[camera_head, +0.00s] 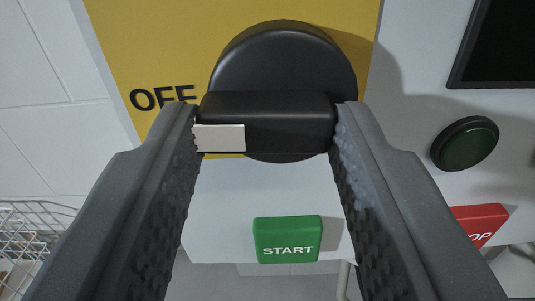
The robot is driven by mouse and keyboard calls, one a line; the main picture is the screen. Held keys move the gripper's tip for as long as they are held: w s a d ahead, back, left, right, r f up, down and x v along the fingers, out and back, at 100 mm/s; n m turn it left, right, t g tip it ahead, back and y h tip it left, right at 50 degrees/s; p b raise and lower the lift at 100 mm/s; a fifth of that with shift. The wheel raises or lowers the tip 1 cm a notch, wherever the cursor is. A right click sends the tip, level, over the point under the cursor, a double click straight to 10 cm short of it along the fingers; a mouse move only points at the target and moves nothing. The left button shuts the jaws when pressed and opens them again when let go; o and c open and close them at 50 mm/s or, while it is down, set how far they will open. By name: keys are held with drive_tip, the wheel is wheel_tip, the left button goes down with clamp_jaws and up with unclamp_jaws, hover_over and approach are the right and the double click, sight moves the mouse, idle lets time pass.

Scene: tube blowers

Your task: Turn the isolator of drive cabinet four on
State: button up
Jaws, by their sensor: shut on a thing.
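The isolator is a black rotary knob (284,62) on a yellow plate (190,40) at the top middle of the head view. Its raised handle bar (290,122) lies level across the picture, with a white marker (219,138) at its left end, beside the word OFF (163,97). My gripper (265,125) is shut on the handle bar, one finger at each end. The fingers hide part of the OFF lettering. No cabinet number and no ON label can be seen.
A green START button (288,239) sits below the knob. A red STOP button (480,223), partly hidden by my right finger, is at lower right. A dark green round lamp or button (465,144) and a black screen (497,45) are at right. A white wire basket (32,240) is at lower left.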

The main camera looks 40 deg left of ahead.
drive_tip(key=m+p, duration=0.2)
drive_tip(key=r+m+p, duration=0.1)
drive_tip(key=p, duration=0.1)
drive_tip(key=shift+w+d+m, duration=0.15)
drive_tip(key=shift+w+m, duration=0.05)
drive_tip(key=shift+m, duration=0.2)
drive_tip(key=m+p, duration=0.2)
drive_tip(key=m, duration=0.2)
drive_tip(key=shift+d+m+p, duration=0.1)
drive_tip(key=shift+m+p, duration=0.2)
drive_tip(key=m+p, duration=0.1)
drive_tip(key=m, duration=0.3)
drive_tip(key=shift+w+d, duration=0.15)
drive_tip(key=shift+d+f+m+p, duration=0.15)
drive_tip(key=shift+m+p, duration=0.25)
drive_tip(key=shift+m, duration=2.1)
drive_tip(key=o, duration=1)
drive_tip(key=shift+f, duration=0.1)
drive_tip(key=shift+a, duration=0.2)
